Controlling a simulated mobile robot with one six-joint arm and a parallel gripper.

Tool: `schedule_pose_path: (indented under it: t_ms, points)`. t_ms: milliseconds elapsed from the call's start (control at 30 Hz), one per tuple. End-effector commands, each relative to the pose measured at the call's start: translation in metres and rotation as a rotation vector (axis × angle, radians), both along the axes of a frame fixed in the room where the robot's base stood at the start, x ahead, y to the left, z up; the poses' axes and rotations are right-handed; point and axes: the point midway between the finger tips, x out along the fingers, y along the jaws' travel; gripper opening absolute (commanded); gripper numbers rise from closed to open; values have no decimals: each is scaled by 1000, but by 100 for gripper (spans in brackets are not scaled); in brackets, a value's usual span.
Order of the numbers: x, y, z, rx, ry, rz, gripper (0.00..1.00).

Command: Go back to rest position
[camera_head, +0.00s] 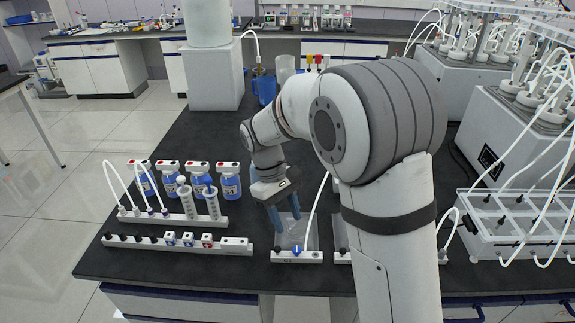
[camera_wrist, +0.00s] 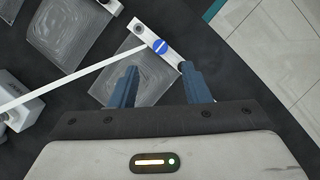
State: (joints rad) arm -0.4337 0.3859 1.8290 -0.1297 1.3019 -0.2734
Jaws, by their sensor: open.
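My gripper (camera_head: 284,214) has two blue fingers and hangs over the black bench, pointing down. It is open, with nothing between the fingers. In the wrist view my gripper (camera_wrist: 157,88) shows both fingers apart, over a clear gas bag (camera_wrist: 130,75). The bag lies flat and joins a white holder strip (camera_head: 297,257) with a blue round valve (camera_head: 296,250). In the wrist view the blue valve (camera_wrist: 160,46) is just beyond the fingertips. A white tube runs to the strip. I cannot tell how high the fingers are above the bag.
Blue-filled bottles (camera_head: 200,185) with white caps stand left of my gripper, behind a rack (camera_head: 170,218) with tubes and syringes. A white strip (camera_head: 180,244) of small caps lies in front. A blue jug (camera_head: 265,88) stands behind. White reactor units (camera_head: 515,225) fill the right.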

Motion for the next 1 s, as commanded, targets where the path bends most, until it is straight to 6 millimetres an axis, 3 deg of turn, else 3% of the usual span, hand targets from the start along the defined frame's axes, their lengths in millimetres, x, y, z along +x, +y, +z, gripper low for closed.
schedule_pose_path:
  t_ms: [167,267,600,800,1000]
  points:
    - [-4,-8,7,11,-21,-24,43]
    - [-12,-26,22,35,-69,-85,43]
    - [-79,-108,71,148,-331,-410,43]
    - [-125,-141,79,202,-483,-596,43]
    - [-153,-156,76,233,-580,-711,43]
